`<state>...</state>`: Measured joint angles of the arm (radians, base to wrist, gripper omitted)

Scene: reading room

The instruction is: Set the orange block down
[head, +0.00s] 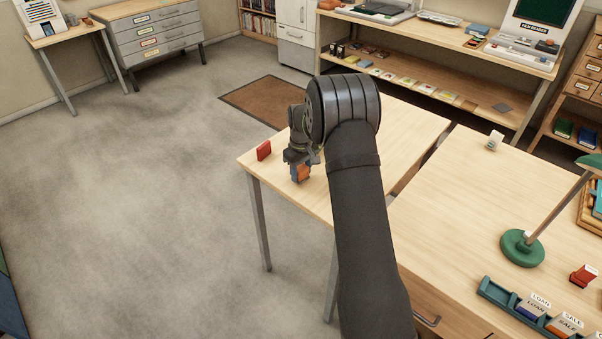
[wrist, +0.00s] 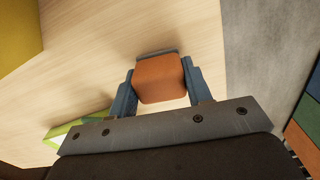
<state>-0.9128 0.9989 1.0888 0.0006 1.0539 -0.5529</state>
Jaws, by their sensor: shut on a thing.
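The orange block (head: 303,173) is between the fingers of my gripper (head: 299,176), over the left part of the light wood table (head: 400,122). In the wrist view the orange block (wrist: 162,80) sits between the two blue-grey fingers of my gripper (wrist: 158,84), which are shut on its sides. Pale wood lies behind it. I cannot tell whether the block's underside touches the table. My arm and wrist hide much of the tabletop in the head view.
A red block (head: 263,150) stands near the table's left corner, left of my gripper. A second table (head: 460,215) at right holds a green-based lamp (head: 522,248) and a card tray (head: 497,292). The wrist view shows a yellow thing (wrist: 18,30) and a green thing (wrist: 72,128) at left.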

